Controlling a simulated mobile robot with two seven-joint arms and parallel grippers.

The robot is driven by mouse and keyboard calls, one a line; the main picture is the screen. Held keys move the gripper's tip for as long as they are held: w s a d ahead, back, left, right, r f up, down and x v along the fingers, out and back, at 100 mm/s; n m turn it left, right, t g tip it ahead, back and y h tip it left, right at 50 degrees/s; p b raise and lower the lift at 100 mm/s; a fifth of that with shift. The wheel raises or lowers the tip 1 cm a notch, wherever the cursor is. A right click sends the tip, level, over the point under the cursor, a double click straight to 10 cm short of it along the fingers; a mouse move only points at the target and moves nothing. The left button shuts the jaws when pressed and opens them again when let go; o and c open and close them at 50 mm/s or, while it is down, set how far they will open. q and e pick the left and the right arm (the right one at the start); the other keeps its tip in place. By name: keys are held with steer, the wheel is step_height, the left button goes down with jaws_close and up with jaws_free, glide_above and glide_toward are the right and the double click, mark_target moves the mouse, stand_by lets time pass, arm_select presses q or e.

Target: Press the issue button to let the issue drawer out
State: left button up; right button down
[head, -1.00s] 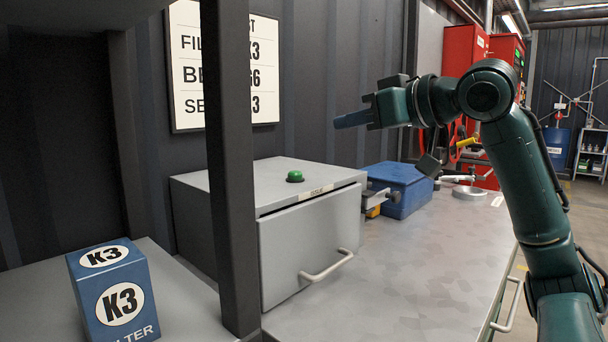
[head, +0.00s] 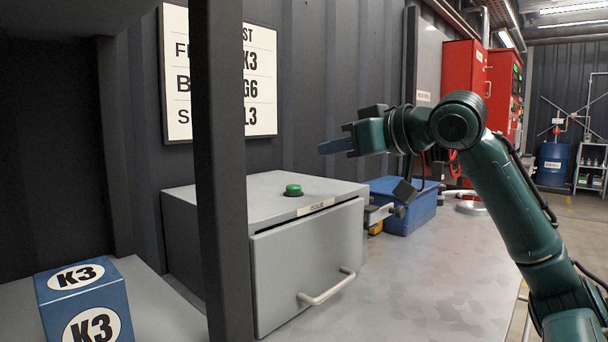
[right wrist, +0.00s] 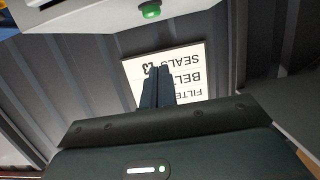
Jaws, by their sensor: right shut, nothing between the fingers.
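The green issue button (head: 293,190) sits on top of the grey issue cabinet (head: 240,205). It also shows at the top of the right wrist view (right wrist: 151,10). The issue drawer (head: 310,262) is closed in the cabinet's front, with a pale bar handle (head: 327,288). My right gripper (head: 322,148) is shut and empty. It hangs in the air above the cabinet, up and to the right of the button in the head view, and does not touch it. Its closed fingers (right wrist: 158,87) show in the right wrist view. My left gripper is not in view.
A dark post (head: 222,170) stands in front of the cabinet's left side. A blue K3 filter box (head: 85,300) is on the lower left surface. A blue bin (head: 408,205) stands behind the cabinet at right. A list board (head: 178,75) hangs on the wall. The bench front is clear.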

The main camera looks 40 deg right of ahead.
steer(key=p, duration=0.2)
glide_above(304, 197)
steer(key=shift+s+f, duration=0.25)
steer(key=shift+f, duration=0.45)
steer(key=f+b, duration=0.1)
steer(key=f, duration=0.1)
steer(key=f+b, duration=0.1)
steer(key=shift+w+f, duration=0.2)
steer(key=shift+f, duration=0.45)
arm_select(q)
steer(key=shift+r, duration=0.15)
